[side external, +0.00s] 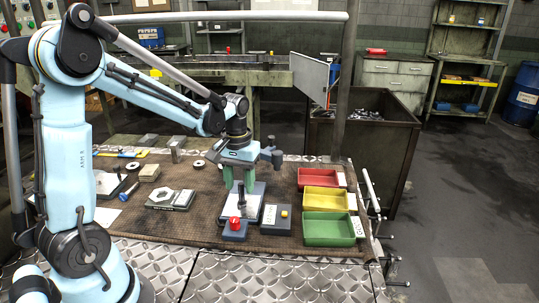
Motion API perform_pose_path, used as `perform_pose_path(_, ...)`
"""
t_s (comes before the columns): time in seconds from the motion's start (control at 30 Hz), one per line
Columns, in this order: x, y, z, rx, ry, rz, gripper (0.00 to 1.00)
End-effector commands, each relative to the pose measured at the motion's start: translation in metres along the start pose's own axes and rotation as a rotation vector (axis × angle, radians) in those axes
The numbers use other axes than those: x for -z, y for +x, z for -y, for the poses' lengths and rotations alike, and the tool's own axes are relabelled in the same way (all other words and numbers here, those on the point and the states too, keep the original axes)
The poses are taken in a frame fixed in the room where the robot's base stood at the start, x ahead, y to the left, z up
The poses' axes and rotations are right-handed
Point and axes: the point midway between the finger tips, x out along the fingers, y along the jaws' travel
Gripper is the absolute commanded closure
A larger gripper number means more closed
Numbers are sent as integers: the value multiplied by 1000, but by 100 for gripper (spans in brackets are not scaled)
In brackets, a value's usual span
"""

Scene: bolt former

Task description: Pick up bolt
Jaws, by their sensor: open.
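My gripper (238,178), with green fingers, points down over a dark stand with a white plate (232,208) near the middle of the bench. Its jaws are open. A small dark upright shape shows just below and between the fingers. It is too small to tell whether it is the bolt or whether the fingers touch it. No other bolt can be made out clearly on the bench.
Red (318,179), yellow (325,200) and green (329,229) bins stand at right on the brown mat (190,226). A box with a red button (235,224) is in front of the stand. A hex block (170,199) lies left. A large metal bin (385,150) stands behind.

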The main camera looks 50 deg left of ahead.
Motion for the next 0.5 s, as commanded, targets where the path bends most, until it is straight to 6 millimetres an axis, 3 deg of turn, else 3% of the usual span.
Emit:
perform_pose_path(0.23,0,29,-3,0,0,0,54)
perform_pose_path(0.5,0,34,-3,0,0,0,54)
